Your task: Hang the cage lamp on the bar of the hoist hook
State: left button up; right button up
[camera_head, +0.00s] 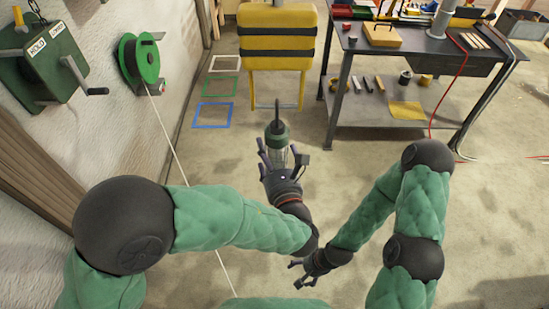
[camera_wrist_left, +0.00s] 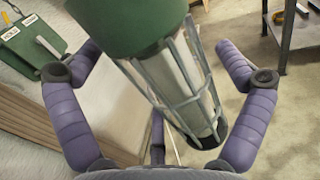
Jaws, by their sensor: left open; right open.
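The cage lamp (camera_head: 278,132) has a dark green body and a pale wire cage. A thin dark piece rises from its top in the head view. In the left wrist view the lamp (camera_wrist_left: 178,75) runs slanting between the fingers, its green end at the top. My left gripper (camera_head: 281,160) is open around the cage, its purple fingers spread apart on both sides. No finger clearly presses on the cage. My right gripper (camera_head: 308,272) is open and empty, lower down. I cannot make out the hoist hook or its bar, or what bears the lamp.
A green winch box (camera_head: 38,68) with a crank and a green reel (camera_head: 139,62) are on the left wall. A pale line (camera_head: 180,155) runs down from the reel. A yellow strapped case (camera_head: 277,38) stands behind the lamp. A workbench (camera_head: 415,42) holds tools at right.

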pick_arm(q)
jog(key=v, duration=1.2)
